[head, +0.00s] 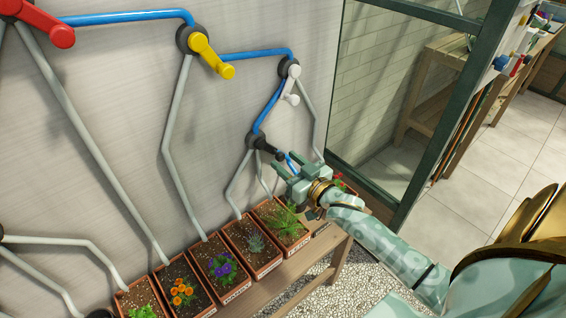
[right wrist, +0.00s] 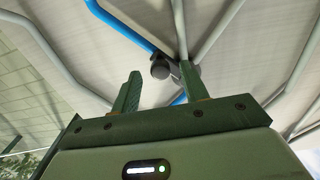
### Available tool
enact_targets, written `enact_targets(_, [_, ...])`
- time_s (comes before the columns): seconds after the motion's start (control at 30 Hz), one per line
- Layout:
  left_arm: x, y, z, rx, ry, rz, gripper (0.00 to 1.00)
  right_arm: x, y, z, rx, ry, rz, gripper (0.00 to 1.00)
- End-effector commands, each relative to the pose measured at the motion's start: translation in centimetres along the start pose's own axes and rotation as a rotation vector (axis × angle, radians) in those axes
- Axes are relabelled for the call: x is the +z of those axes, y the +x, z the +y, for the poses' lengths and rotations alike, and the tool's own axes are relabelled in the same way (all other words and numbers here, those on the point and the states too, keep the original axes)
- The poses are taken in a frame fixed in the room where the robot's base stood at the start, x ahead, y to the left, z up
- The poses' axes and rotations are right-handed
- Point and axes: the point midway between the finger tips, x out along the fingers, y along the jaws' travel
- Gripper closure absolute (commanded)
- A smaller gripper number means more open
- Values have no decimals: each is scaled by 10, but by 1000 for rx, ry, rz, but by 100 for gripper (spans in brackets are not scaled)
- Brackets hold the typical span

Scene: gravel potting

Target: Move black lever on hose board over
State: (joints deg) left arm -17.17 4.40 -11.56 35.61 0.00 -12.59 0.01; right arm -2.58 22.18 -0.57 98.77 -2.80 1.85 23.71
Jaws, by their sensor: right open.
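The black lever (head: 265,144) sits on a round dark hub on the hose board (head: 110,120), low on its right side. Its arm points down and right in the head view. My right gripper (head: 284,170) is open just below and right of the lever's end. In the right wrist view, the black lever (right wrist: 160,67) shows beyond and between the two open fingertips (right wrist: 160,82). I cannot tell whether a finger touches it. My left gripper is out of view.
Red (head: 45,28), yellow (head: 212,58) and white (head: 291,88) levers sit higher on the board. Blue and grey pipes link them. Planted pots, one with orange flowers (head: 182,294), stand on a wooden bench (head: 285,282) below. A green-framed glass panel (head: 390,90) stands at right.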

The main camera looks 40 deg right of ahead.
Motion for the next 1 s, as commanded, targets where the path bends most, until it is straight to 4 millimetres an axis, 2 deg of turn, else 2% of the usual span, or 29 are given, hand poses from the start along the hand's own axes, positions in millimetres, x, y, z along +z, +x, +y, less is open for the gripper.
enact_targets(0.17, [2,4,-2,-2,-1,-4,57,1,15,0,-1,-1,-1,56])
enact_targets(0.43, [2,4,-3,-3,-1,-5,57,0,17,0,0,-1,-1,56])
enact_targets(0.47, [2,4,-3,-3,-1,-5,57,0,16,0,0,-1,-1,58])
enact_targets(0.6, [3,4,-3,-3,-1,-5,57,0,16,0,0,-1,-1,97])
enact_targets(0.63, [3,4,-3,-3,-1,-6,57,0,16,0,0,-1,-1,100])
enact_targets(1.0, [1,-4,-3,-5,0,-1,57,0,16,-2,0,50,-1,100])
